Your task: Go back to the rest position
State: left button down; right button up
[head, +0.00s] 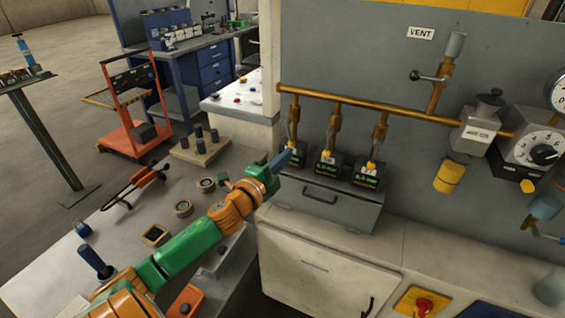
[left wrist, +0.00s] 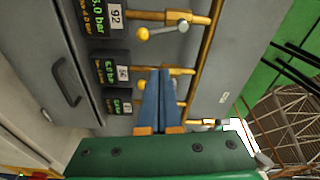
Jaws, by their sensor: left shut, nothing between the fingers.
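My left arm, green and orange, reaches from the bottom left of the head view. Its left gripper (head: 283,158) has its blue fingers pressed together with nothing between them. They overlap the leftmost gauge box (head: 297,157) of the row on the grey cabinet; I cannot tell whether they touch it. In the left wrist view the shut fingers (left wrist: 158,98) point at the gauge boxes and the brass pipe (left wrist: 203,45). A middle gauge box (left wrist: 112,70) shows beside the fingers. My right gripper does not show.
The grey panel carries a brass pipe (head: 340,103), a VENT label (head: 421,33) and dials at the right. A white bench (head: 110,240) with small parts lies under my arm. An orange cart (head: 133,130) and a blue workbench (head: 190,60) stand behind, with open floor at the left.

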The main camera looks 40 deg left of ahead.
pick_arm(q)
jog(key=shift+s+d, duration=0.5)
jog(key=shift+d, duration=0.05)
jog(key=shift+a, duration=0.15)
